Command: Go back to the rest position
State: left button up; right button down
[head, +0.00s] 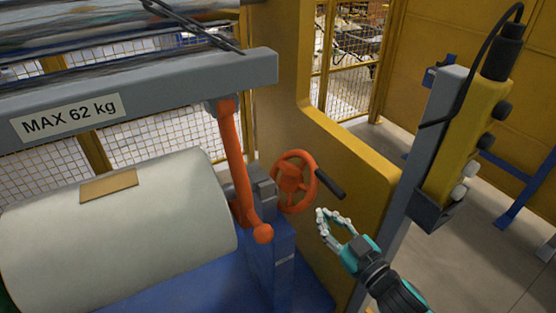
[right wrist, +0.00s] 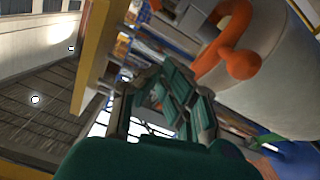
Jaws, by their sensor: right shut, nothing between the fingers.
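My right gripper (head: 322,214) is at the lower right of the head view. Its jointed fingers are shut with nothing between them, and its teal-and-black arm comes in from the bottom right. It appears just right of and below the orange handwheel (head: 281,183) with its black handle, with a visible gap between them. In the right wrist view my gripper's fingers (right wrist: 165,90) fill the middle, and the orange lever (right wrist: 237,65) shows at the upper right. My left gripper is not in view.
A large white roll (head: 110,235) lies at left, under a grey beam (head: 190,85) marked "MAX 62 kg". The orange lever (head: 232,160) hangs from the beam. A yellow panel (head: 350,160) stands behind my gripper. A yellow button box (head: 465,140) is mounted on a grey post at right.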

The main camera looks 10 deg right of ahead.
jog(key=s+d+f+m+g+h, duration=0.1)
jog(key=s+d+f+g+h, duration=0.15)
jog(key=f, duration=0.95)
jog(key=s+d+f+m+g+h, duration=0.1)
jog(key=d+f+g, duration=0.15)
jog(key=f, duration=0.85)
jog(key=s+d+f+m+g+h, duration=0.15)
jog(key=d+f, duration=0.25)
jog(key=f, duration=0.8)
jog(key=s+f+g+h, duration=0.1)
jog(key=s+f+g, duration=0.3)
jog(key=s+f, duration=1)
jog(key=s+a+f+g, duration=0.1)
jog(key=s+f, duration=0.4)
jog(key=s, duration=0.5)
jog(key=s+a+f+g, duration=0.2)
jog(key=s+f+g, duration=0.2)
jog(key=s, duration=0.7)
jog(key=shift+a+f+m, duration=0.3)
jog(key=shift+f+m, duration=0.05)
jog(key=shift+g, duration=0.25)
